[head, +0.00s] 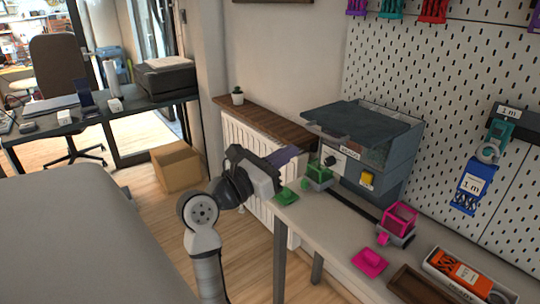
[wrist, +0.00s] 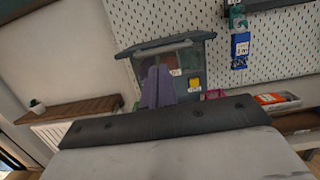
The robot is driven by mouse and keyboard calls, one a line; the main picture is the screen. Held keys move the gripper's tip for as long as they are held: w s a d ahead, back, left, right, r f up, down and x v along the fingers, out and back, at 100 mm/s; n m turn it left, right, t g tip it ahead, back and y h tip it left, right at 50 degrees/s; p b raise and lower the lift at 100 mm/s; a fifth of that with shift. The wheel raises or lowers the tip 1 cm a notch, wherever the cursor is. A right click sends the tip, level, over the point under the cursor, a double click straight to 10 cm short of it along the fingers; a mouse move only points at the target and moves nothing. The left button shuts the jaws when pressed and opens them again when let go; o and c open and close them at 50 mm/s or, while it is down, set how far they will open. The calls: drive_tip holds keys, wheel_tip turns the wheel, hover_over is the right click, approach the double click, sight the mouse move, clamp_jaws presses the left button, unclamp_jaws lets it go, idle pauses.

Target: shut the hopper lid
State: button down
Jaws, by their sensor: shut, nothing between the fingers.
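The hopper is a grey-blue box (head: 372,187) on the bench against the pegboard, with a dial and a yellow switch on its front. It also shows in the wrist view (wrist: 187,97). Its dark lid (head: 362,122) is raised and juts out towards the left. Coloured contents show beneath the lid in both views. In the wrist view the lid (wrist: 166,45) is a thin edge-on bar across the top. My gripper (head: 292,153) is left of the hopper, apart from it and below the lid's height. Its purple fingers (wrist: 158,84) are shut and empty.
Green cord pieces (head: 318,175) and a pink holder (head: 399,219) stand on the bench before the hopper. A pink piece (head: 370,262) lies near the bench's front edge. A wooden shelf (head: 262,125) with a small plant is behind my gripper.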

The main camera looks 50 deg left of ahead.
drive_tip(key=p, duration=0.2)
approach(337, 124)
drive_tip(key=shift+s+r, duration=0.25)
drive_tip(key=shift+w, duration=0.4)
drive_tip(key=w, duration=0.9)
drive_tip(key=shift+w+d, duration=0.1)
drive_tip(key=shift+d, duration=0.3)
drive_tip(key=shift+w+r, duration=0.1)
drive_tip(key=shift+r, duration=0.1)
drive_tip(key=shift+d, duration=0.1)
